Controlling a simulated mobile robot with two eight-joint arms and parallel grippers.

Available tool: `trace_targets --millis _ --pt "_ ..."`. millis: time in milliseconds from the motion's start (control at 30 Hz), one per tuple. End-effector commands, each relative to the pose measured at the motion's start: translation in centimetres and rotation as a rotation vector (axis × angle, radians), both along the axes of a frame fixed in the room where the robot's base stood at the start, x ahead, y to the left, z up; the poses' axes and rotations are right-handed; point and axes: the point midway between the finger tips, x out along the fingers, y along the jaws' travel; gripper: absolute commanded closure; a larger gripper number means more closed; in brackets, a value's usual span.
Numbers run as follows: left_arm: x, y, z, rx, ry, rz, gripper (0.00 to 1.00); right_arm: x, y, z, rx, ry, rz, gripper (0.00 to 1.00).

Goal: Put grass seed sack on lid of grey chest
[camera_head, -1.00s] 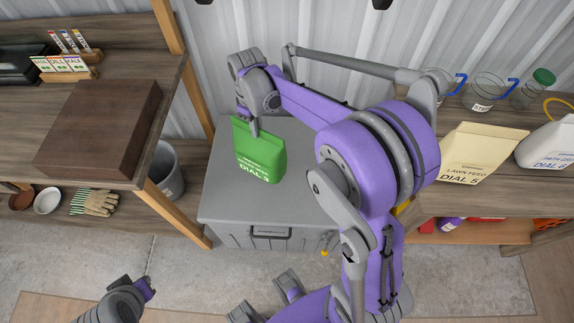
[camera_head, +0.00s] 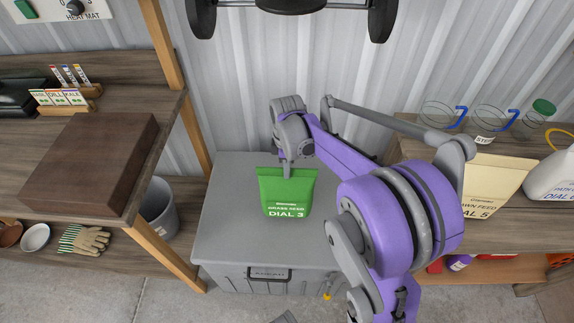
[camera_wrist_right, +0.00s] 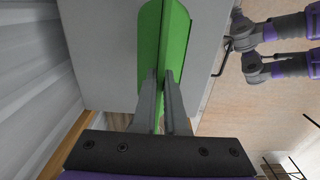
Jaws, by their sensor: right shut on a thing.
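The green grass seed sack (camera_head: 287,200), labelled DIAL 3, hangs upright from my right gripper (camera_head: 287,173), which is shut on its top edge. In the right wrist view, the fingers (camera_wrist_right: 165,78) pinch the green sack (camera_wrist_right: 172,35). The grey chest (camera_head: 222,225) stands on the floor, its lid shut and flat, with a black handle on its front. The sack is over the middle of the lid, with bare lid around it. I cannot tell whether its bottom touches the lid. The lid also shows behind the sack in the right wrist view (camera_wrist_right: 95,50).
A wooden shelf with a brown box (camera_head: 95,160) is at the left, with a grey bucket (camera_head: 157,210) beside the chest. At the right, a bench holds a cream lawn feed sack (camera_head: 490,185), glass jars and a white jug (camera_head: 553,178). A corrugated wall stands behind.

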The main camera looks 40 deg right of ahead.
Motion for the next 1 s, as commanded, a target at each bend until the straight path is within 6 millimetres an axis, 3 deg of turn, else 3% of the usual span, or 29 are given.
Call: trace_targets --millis 167,433,833,867,1000 --pt "0.0 0.0 -0.1 0.0 0.0 0.0 1.0 0.0 0.0 -0.9 0.0 0.0 0.0 1.0" --pt "-0.1 0.0 -0.5 0.0 0.002 0.0 1.0 0.0 0.0 -3.9 0.0 0.0 0.0 1.0" --pt "-0.1 0.0 -0.8 0.0 0.002 0.0 1.0 0.0 0.0 -4.4 0.0 0.0 -0.001 1.0" --pt "-0.1 0.0 -0.7 0.0 0.002 0.0 1.0 0.0 0.0 -4.4 0.0 0.0 -0.001 0.87" --pt "-0.1 0.0 -0.7 0.0 0.002 0.0 1.0 0.0 0.0 -4.3 0.0 0.0 -0.001 0.61"
